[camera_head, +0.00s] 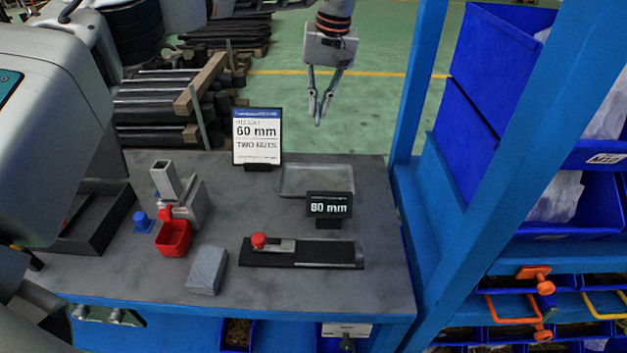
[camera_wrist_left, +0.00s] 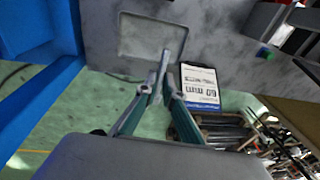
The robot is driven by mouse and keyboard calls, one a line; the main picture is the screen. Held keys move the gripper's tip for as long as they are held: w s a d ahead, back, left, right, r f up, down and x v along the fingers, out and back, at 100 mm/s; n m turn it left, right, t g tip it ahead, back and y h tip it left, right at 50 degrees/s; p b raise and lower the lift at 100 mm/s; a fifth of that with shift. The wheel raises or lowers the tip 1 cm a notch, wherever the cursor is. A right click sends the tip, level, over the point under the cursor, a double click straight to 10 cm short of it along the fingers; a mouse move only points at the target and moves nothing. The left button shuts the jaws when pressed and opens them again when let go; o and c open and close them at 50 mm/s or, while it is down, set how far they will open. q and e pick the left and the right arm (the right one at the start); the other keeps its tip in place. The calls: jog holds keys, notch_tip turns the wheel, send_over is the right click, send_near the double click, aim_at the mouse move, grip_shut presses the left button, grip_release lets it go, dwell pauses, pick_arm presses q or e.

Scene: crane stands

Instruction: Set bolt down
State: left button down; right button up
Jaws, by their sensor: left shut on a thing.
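My left gripper (camera_head: 318,112) hangs down at the top middle of the head view, past the far edge of the bench, with the green floor behind it. Its two fingers come together at the tips. In the left wrist view the gripper (camera_wrist_left: 162,92) is shut on a thin grey bolt (camera_wrist_left: 164,66) that sticks out past the fingertips. The bolt is too small to make out clearly in the head view. A shallow grey tray (camera_head: 298,180) lies empty at the back right of the bench; it also shows in the left wrist view (camera_wrist_left: 150,42). My right gripper is not in view.
A "60 mm, two nuts" sign (camera_head: 257,135) stands left of the tray. An "80 mm" display (camera_head: 329,205) stands in front of it. A black gauge (camera_head: 320,254), red bin (camera_head: 173,240) and grey block (camera_head: 207,270) occupy the front. A blue rack (camera_head: 475,215) stands right.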

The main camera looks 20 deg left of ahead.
aim_at(317, 182)
pick_arm(q)
notch_tip(317, 182, down, 20)
jog(key=shift+w, duration=0.1)
dwell(0.5)
jog(key=shift+f, duration=0.1)
jog(key=c, duration=2.4)
grip_release()
jog(key=shift+c, duration=0.2)
jog(key=shift+o, duration=1.3)
notch_tip(317, 182, up, 12)
jog(key=d, duration=0.2)
jog(key=shift+s+b, duration=0.3)
jog(key=shift+s, duration=0.15)
